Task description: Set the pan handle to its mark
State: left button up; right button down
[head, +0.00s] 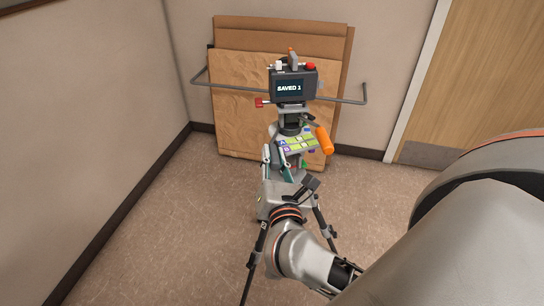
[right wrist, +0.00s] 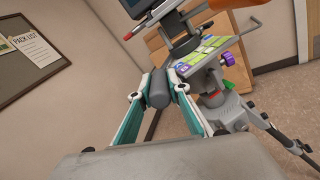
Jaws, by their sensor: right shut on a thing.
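A dark camera (head: 292,84) with a screen reading "SAVED 1" stands on a tripod head. A green and purple marked plate (head: 302,141) sits below it and also shows in the right wrist view (right wrist: 208,56). An orange grip (head: 323,140) sticks out at the right of the head. My right gripper (head: 278,158) is at the near side of the tripod head. In the right wrist view its teal fingers are shut on a dark grey cylinder (right wrist: 158,88), which looks like the pan handle's end. Which mark the handle points at cannot be told. My left gripper is out of view.
Tripod legs (head: 327,226) spread below my right arm. Brown boards (head: 232,110) lean on the back wall behind a grey bar (head: 352,101). A wooden door (head: 470,80) is at the right. The floor at left is clear.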

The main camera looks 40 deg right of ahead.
jog(key=shift+d, duration=0.1)
jog(key=c, duration=1.9)
grip_release()
jog(key=shift+v, duration=4)
